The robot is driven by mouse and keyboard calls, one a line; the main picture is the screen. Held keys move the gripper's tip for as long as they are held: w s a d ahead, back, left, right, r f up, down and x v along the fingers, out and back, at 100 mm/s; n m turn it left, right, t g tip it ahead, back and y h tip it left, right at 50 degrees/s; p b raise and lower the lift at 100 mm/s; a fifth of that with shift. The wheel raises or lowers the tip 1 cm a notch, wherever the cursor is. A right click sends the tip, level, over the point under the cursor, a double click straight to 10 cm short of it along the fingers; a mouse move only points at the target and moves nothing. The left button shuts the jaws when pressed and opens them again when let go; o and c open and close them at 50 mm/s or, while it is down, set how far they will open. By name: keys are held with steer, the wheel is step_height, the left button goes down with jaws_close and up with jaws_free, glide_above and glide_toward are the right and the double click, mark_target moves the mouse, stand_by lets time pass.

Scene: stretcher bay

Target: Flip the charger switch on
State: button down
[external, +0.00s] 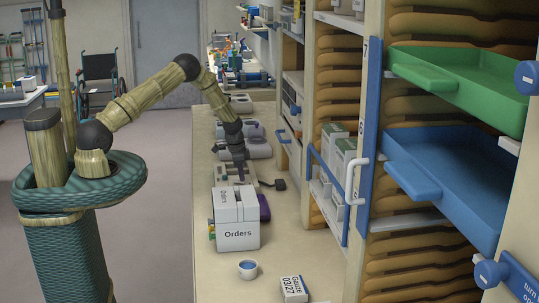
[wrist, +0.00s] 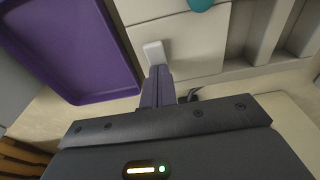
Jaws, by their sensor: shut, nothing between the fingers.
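The charger (wrist: 185,40) is a cream box on the counter, and a pale switch lever (wrist: 154,52) stands out from its face in the wrist view. My gripper (wrist: 157,72) is shut and empty, with its fingertips right by the near end of the lever. I cannot tell whether they touch it. In the external view my gripper (external: 241,174) points down over the charger (external: 252,184), which is partly hidden behind the Orders box. Whether the switch is on or off is not clear.
The white Orders box (external: 238,235) stands just in front of the charger. A purple tray (wrist: 70,45) lies close by on the left in the wrist view. Shelves with a blue tray (external: 455,175) rise at right.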

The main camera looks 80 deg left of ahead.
steer(key=shift+s+f, duration=0.25)
steer(key=shift+s, duration=0.05)
steer(key=shift+s+d, duration=0.1)
steer(key=shift+s, duration=0.7)
steer(key=shift+s+r, duration=0.1)
step_height(320, 180, up, 4)
steer(key=shift+f+p, duration=0.1)
steer(key=shift+p, duration=0.9)
step_height(320, 180, up, 10)
steer(key=s+b, duration=0.1)
steer(key=b, duration=0.3)
steer(key=shift+s, duration=0.2)
steer(key=shift+b, duration=0.85)
